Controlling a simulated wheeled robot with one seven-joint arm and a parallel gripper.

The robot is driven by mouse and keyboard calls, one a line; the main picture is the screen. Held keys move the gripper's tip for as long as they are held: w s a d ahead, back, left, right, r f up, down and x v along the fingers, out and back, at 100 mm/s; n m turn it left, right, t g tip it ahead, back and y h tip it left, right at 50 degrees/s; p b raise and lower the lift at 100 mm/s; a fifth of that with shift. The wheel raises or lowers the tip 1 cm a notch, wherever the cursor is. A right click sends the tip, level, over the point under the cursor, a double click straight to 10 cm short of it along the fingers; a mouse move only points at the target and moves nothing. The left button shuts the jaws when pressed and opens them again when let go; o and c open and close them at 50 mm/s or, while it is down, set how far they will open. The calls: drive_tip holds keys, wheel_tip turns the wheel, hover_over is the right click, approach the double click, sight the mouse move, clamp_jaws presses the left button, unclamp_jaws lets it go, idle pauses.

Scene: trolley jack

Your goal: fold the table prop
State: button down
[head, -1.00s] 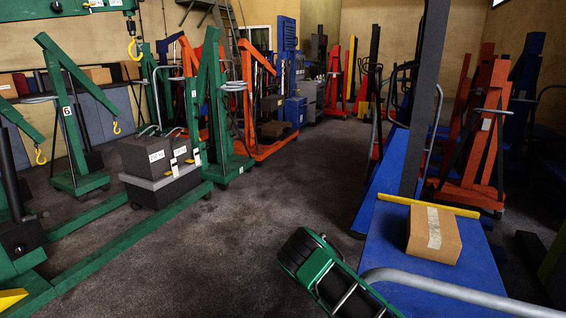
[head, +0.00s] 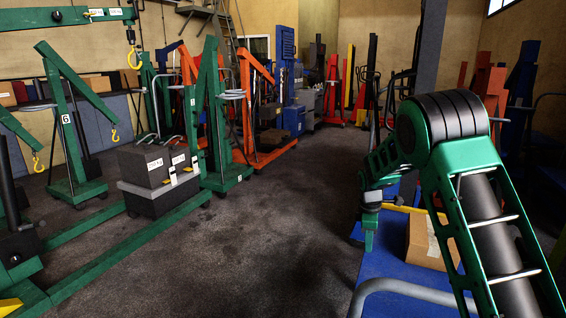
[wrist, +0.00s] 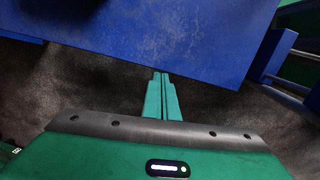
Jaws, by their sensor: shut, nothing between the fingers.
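The blue table (head: 395,268) stands at the lower right in the head view, with a cardboard box on top. In the wrist view a worn blue panel (wrist: 150,35) fills the upper part. I cannot make out a prop for certain in either view; it may be hidden below the blue top or behind my arm. My gripper (head: 369,246) points down over the left part of the blue table in the head view. In the wrist view its fingers (wrist: 162,75) are together and empty, with their tips at the panel's lower edge. I cannot tell whether they touch it.
The cardboard box (head: 424,245) sits partly behind my arm. A silver rail (head: 400,286) curves along the table's near end. A green crane (head: 205,130) and a stack of grey weights (head: 150,165) stand at the left. The dark floor between is clear.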

drive_tip(key=s+d+r+m, duration=0.3)
drive_tip(key=s+r+m, duration=0.1)
drive_tip(key=s+r, duration=0.4)
drive_tip(key=s+d+r+m+y, duration=0.1)
drive_tip(key=s+d+r+m, duration=0.4)
drive_tip(key=s, duration=0.5)
drive_tip(key=s+d+r+m, duration=0.2)
drive_tip(key=s+r+m, duration=0.2)
drive_tip(key=s+r, duration=0.45)
drive_tip(key=s+f+m, duration=0.2)
drive_tip(key=s+m, duration=0.1)
drive_tip(key=s, duration=0.8)
drive_tip(key=s+d+f+m, duration=0.1)
drive_tip(key=s+f+m, duration=0.2)
drive_tip(key=s, duration=0.8)
drive_tip(key=shift+s+d+f+m+g, duration=0.2)
drive_tip(key=shift+s+f+m+g, duration=0.1)
drive_tip(key=shift+m, duration=0.5)
drive_tip(key=shift+w, duration=0.1)
drive_tip(key=shift+w+f, duration=0.2)
drive_tip(key=shift+w, duration=0.45)
